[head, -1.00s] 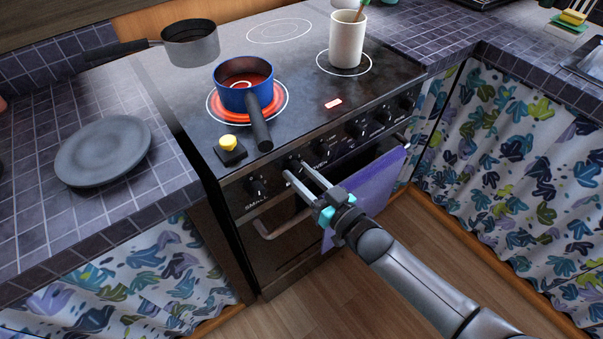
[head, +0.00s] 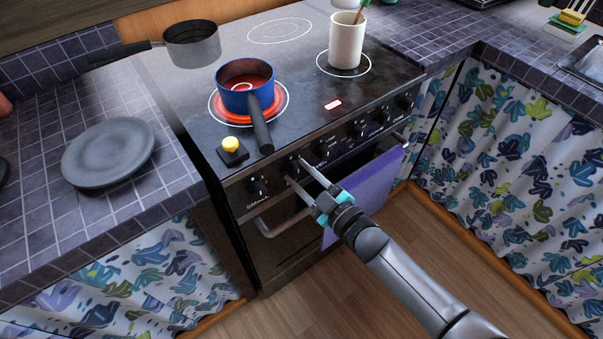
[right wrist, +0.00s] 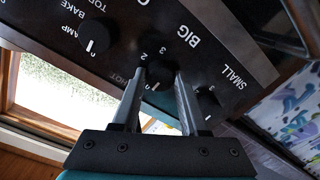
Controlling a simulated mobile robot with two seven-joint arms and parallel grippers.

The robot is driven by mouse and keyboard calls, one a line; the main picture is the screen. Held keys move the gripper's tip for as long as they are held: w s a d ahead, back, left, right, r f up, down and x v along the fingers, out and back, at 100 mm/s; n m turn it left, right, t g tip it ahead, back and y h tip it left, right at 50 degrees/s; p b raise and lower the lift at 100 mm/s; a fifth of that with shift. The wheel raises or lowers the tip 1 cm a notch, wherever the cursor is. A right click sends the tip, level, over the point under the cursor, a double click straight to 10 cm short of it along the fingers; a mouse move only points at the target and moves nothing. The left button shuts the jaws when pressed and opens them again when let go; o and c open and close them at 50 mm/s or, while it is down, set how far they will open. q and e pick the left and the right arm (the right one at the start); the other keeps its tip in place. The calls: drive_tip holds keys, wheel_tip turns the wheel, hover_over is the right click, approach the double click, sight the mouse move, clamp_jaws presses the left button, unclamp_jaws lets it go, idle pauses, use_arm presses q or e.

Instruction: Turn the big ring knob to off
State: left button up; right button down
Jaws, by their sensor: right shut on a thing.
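The big ring knob (right wrist: 158,74) is a black dial under the label BIG on the stove's front panel. In the right wrist view it sits between the two fingertips, with its white mark pointing to the bottom of the picture and numerals 2 and 3 beside it. My right gripper (head: 295,169) is shut on this knob; its fingers (right wrist: 158,80) reach it from both sides. In the head view the fingers partly cover the knob. The small ring knob (head: 257,187) is just left; it also shows in the right wrist view (right wrist: 209,104). My left gripper is out of view.
A blue pan (head: 243,95) stands on the glowing front ring, its handle jutting over the panel. A yellow-topped black object (head: 232,150) sits at the stove's front corner. A grey saucepan (head: 195,48) and white crock (head: 346,45) stand behind. A purple towel (head: 372,190) hangs below.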

drive_tip(key=shift+n, duration=0.3)
drive_tip(key=shift+c, duration=2.2)
unclamp_jaws()
drive_tip(key=p+v, duration=0.2)
drive_tip(key=v, duration=1.3)
drive_tip(key=shift+p, duration=0.3)
drive_tip(key=shift+s+d+f, duration=0.1)
drive_tip(key=shift+d, duration=0.05)
